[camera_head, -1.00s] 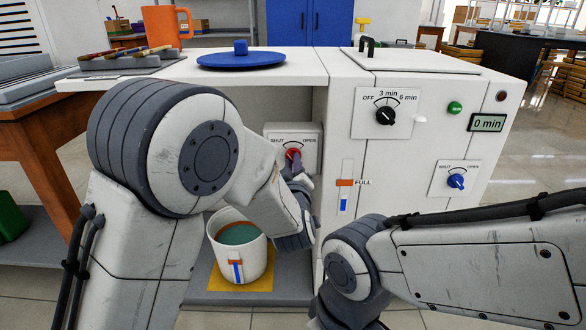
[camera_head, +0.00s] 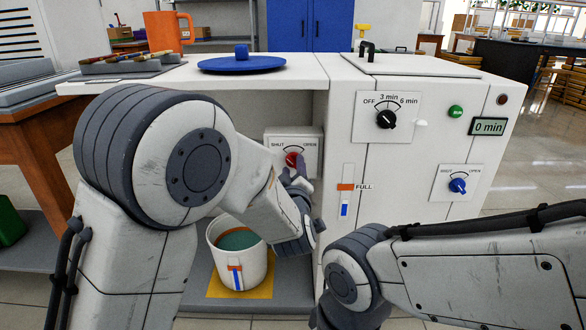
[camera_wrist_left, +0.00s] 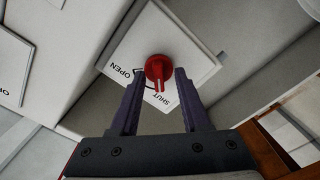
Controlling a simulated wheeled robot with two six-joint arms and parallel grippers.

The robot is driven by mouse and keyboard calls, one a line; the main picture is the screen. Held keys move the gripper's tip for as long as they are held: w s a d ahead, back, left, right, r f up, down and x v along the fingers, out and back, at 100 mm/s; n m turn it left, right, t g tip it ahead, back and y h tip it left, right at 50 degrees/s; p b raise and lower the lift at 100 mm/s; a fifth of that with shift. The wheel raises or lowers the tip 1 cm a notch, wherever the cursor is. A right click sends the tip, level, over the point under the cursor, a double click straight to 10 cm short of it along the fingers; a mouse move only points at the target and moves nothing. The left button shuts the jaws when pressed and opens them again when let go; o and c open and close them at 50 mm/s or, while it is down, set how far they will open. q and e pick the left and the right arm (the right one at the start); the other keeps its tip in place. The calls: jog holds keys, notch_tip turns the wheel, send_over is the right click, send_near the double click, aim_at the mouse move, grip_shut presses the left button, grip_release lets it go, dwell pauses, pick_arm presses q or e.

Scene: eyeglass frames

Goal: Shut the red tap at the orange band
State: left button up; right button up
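The red tap (camera_head: 291,158) is a round knob on a white plate marked SHUT and OPEN; it also shows in the left wrist view (camera_wrist_left: 158,68). My left gripper (camera_head: 299,181) is just in front of it. In the left wrist view its two dark fingers (camera_wrist_left: 160,95) are apart, with the knob's handle in the gap and no clear contact. A white bucket (camera_head: 257,262) holding green liquid stands below. An orange band (camera_head: 234,267) tops a blue strip on its front. A gauge has an orange mark (camera_head: 345,187) labelled FULL above a blue bar. My right gripper is out of view.
A timer dial (camera_head: 387,119) and a blue tap (camera_head: 457,186) are on the cabinet front to the right. The bucket stands on a yellow mat (camera_head: 222,288). A blue lid (camera_head: 242,65) and an orange mug (camera_head: 167,32) are on top.

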pick_arm(q)
jog(key=shift+s+r, duration=0.1)
jog(key=shift+s, duration=0.35)
jog(key=s+p, duration=0.3)
jog(key=s, duration=0.6)
jog(key=shift+s, duration=0.3)
jog(key=shift+a, duration=0.1)
